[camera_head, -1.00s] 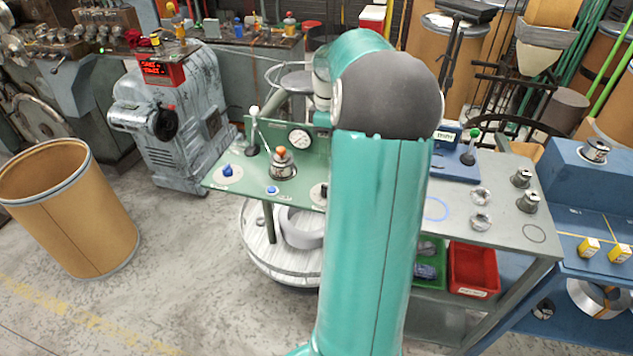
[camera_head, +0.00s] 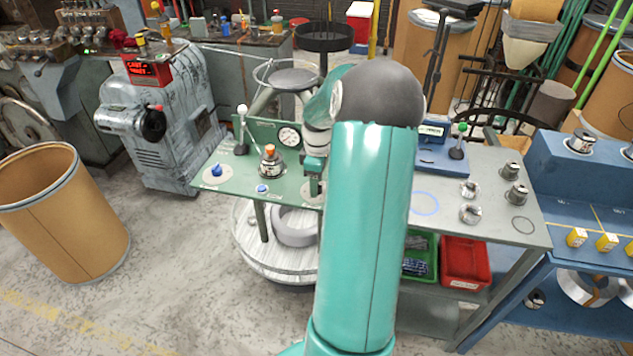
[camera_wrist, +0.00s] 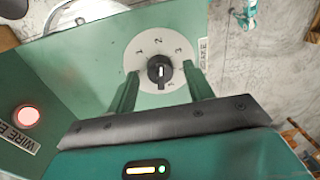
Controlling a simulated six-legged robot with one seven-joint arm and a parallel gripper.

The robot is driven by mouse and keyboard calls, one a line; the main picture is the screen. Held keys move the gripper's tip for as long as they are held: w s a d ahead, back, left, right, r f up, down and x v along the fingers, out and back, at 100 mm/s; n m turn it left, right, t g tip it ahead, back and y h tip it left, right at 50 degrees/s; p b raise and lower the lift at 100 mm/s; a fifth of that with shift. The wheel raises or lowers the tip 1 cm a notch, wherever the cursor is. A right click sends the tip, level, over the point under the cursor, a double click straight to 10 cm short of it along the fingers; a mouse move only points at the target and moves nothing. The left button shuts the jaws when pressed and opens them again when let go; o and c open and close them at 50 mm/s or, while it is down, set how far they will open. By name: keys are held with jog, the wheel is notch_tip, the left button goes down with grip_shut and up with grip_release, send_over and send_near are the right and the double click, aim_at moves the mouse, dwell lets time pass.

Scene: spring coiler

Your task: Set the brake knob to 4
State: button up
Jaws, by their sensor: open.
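The brake knob (camera_wrist: 160,69) is black with a white mark. It sits on a round white dial (camera_wrist: 146,46) beside a label reading BRAKE in the wrist view. The numerals 1, 2 and 3 show on the dial's far side; the 4 is not clearly readable. The white mark looks upright, roughly toward the 2. My gripper (camera_wrist: 160,80) is open, its two green fingers on either side of the knob with gaps. In the head view my gripper (camera_head: 312,178) is over the right end of the green panel (camera_head: 238,182), largely covering the knob.
A red-lit button (camera_wrist: 27,116) is left of my gripper in the wrist view. In the head view, a lever (camera_head: 242,130), a gauge (camera_head: 289,136) and blue knobs (camera_head: 216,171) stand on the panel. A grey table (camera_head: 480,236) is to the right.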

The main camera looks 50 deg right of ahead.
jog(key=shift+f, duration=0.15)
jog(key=shift+c, duration=0.4)
jog(key=c, duration=0.9)
jog(key=shift+m, duration=0.3)
